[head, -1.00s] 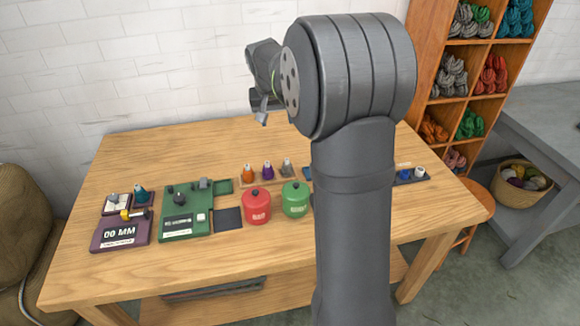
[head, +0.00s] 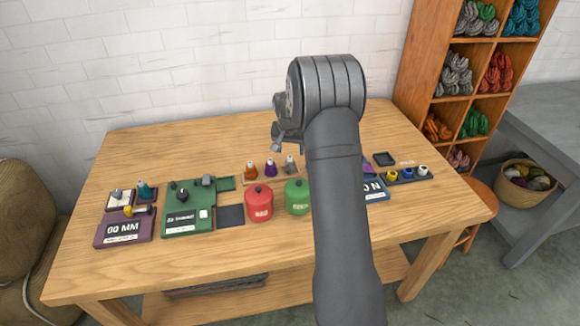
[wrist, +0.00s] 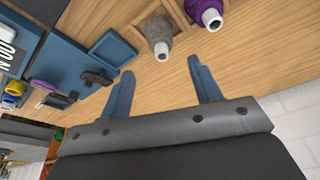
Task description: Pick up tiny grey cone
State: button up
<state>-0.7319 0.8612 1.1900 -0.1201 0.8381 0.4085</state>
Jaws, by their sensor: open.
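The tiny grey cone (head: 290,164) stands at the right end of a small wooden rack, beside a purple cone (head: 271,168) and an orange cone (head: 251,169). In the wrist view the grey cone (wrist: 159,38) shows ahead of my gripper, roughly between the lines of the two fingers but apart from them. My gripper (wrist: 165,82) is open and empty, its two blue-grey fingers spread. In the head view my gripper (head: 276,140) is just above and left of the grey cone, partly hidden by my wrist.
A red pot (head: 258,204) and a green pot (head: 297,197) stand in front of the rack. A green device (head: 187,221) and a purple device (head: 122,231) lie at the left. A blue device (head: 374,190) is partly behind my arm. The table's back left is clear.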

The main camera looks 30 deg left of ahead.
aim_at(290, 157)
jog(key=shift+s+x, duration=0.15)
jog(key=shift+x, duration=1.3)
jog(key=shift+s+x, duration=0.15)
jog(key=shift+x, duration=1.35)
jog(key=c, duration=1.1)
